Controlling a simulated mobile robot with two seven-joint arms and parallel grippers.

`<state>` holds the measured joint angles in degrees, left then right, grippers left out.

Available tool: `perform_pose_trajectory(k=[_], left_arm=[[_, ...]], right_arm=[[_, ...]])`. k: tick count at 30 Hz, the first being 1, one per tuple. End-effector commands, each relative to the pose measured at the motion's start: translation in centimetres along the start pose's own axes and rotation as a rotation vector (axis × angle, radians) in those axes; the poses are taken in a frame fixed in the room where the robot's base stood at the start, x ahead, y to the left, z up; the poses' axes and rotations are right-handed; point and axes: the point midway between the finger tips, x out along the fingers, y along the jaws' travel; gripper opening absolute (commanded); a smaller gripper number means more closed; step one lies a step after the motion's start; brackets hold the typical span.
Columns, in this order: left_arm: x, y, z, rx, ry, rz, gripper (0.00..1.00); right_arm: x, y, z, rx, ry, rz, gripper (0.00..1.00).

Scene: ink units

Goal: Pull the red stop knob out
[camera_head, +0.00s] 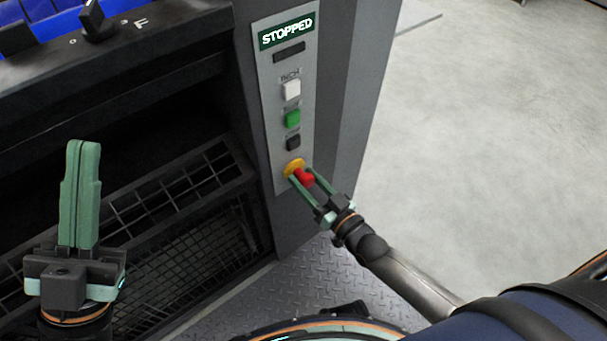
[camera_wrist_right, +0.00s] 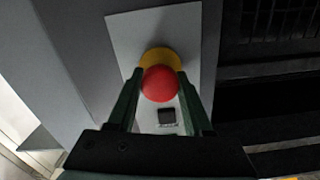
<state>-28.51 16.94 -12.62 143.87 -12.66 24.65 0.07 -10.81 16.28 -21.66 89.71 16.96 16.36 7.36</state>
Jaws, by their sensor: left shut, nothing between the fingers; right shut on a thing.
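The red stop knob (camera_head: 304,177) sits on a yellow base (camera_head: 293,167) at the bottom of the grey control panel. My right gripper (camera_head: 302,178) is shut on the knob, one finger on each side. In the right wrist view the red knob (camera_wrist_right: 160,84) shows between the two fingers of my right gripper (camera_wrist_right: 160,88), with the yellow base (camera_wrist_right: 159,57) behind it. My left gripper (camera_head: 82,150) is shut and empty, pointing up at the lower left, well apart from the knob.
Above the knob the panel carries a black button (camera_head: 293,142), a green button (camera_head: 292,119), a white button (camera_head: 291,90) and a display (camera_head: 287,32) reading STOPPED. Dark machine grilles (camera_head: 180,195) are at the left. Open concrete floor (camera_head: 490,130) lies to the right.

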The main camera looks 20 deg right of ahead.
Motion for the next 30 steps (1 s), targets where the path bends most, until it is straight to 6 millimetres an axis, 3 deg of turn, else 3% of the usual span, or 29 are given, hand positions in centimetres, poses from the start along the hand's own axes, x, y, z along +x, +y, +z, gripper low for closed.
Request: perform_pose_trajectory(k=[3,4,12,23,30], left_arm=[[-0.1,0.0,0.1,-0.001,-0.001,-0.003,0.0],[-0.1,0.0,0.1,-0.001,-0.001,-0.003,0.0],[-0.1,0.0,0.1,-0.004,-0.002,-0.006,0.0],[0.2,-0.1,-0.1,-0.006,-0.002,-0.005,0.0],[1.2,-0.6,-1.1,0.01,0.002,-0.005,0.0]], right_arm=[[-0.2,0.0,0.2,0.0,0.0,0.0,0.0],[-0.2,0.0,0.2,0.0,0.0,0.0,0.52],[-0.2,0.0,0.1,0.0,0.0,0.0,0.81],[-0.9,0.0,0.1,0.0,-0.002,0.0,0.81],[-5.6,-0.1,0.0,-0.001,-0.007,0.0,0.81]])
